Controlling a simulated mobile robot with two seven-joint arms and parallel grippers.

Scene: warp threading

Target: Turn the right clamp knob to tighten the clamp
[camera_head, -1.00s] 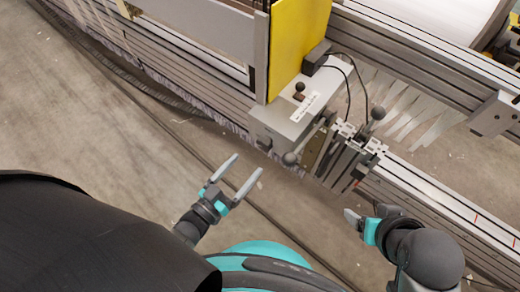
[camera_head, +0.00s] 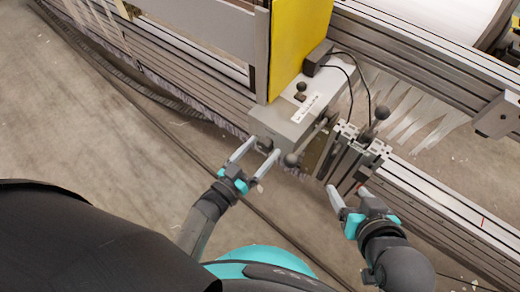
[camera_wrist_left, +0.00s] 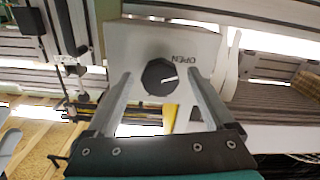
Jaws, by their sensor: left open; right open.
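The clamp knob (camera_wrist_left: 159,77) is a round black dial with a white mark, on the face of a light grey housing beside the word OPEN. In the head view, the grey clamp housing (camera_head: 274,125) stands at the centre. My left gripper (camera_head: 263,149) is open at its front face, and the knob there is small and partly hidden. In the left wrist view, the fingers of my left gripper (camera_wrist_left: 158,84) reach either side of the knob, with gaps visible; I cannot tell their depth. My right gripper (camera_head: 349,193) is open and empty, just below the slotted metal block.
A ball-ended lever (camera_head: 291,160) sits close to the right of my left fingers. The slotted metal block (camera_head: 350,158) with another ball handle (camera_head: 381,113) is near my right gripper. A yellow panel (camera_head: 298,45) rises behind the housing.

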